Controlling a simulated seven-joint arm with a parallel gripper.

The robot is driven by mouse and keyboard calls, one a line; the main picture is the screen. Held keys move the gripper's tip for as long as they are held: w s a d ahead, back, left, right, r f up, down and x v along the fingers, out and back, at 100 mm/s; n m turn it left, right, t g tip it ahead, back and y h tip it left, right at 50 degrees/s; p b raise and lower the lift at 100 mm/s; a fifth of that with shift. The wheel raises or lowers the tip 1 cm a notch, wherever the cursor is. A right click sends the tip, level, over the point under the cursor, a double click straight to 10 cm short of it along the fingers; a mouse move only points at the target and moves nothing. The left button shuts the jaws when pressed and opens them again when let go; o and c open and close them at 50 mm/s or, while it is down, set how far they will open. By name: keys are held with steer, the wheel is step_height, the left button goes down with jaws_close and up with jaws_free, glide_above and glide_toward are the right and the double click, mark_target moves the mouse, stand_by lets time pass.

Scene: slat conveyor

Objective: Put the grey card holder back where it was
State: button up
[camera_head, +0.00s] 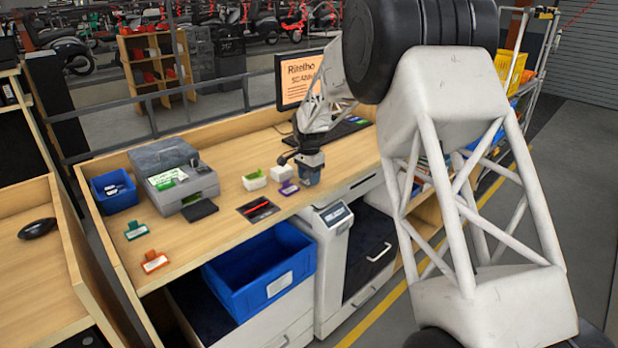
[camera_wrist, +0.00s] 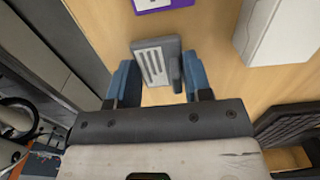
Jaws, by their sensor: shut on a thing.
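The grey card holder (camera_wrist: 153,64) shows in the wrist view between the two blue fingers of my gripper (camera_wrist: 158,76). It is a flat grey piece with a pale striped face and a small grey part at its right side. My gripper is shut on it. In the head view my gripper (camera_head: 310,172) points down over the front part of the wooden counter, right of the purple card holder (camera_head: 289,188). The grey holder cannot be told apart from the fingers there. Whether it touches the counter is unclear. The purple holder also shows in the wrist view (camera_wrist: 165,4).
White boxes (camera_head: 281,174) (camera_head: 254,180) stand close left of my gripper. A dark mat with a red mark (camera_head: 258,209), green holder (camera_head: 137,230), orange holder (camera_head: 154,262), printer (camera_head: 178,180) and blue bin (camera_head: 113,188) lie farther left. A monitor (camera_head: 300,80) stands behind.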

steer(key=shift+f, duration=0.3)
steer(key=o, duration=0.9)
steer(key=shift+r, duration=0.15)
step_height(320, 180, up, 12)
stand_by(0.4)
stand_by(0.7)
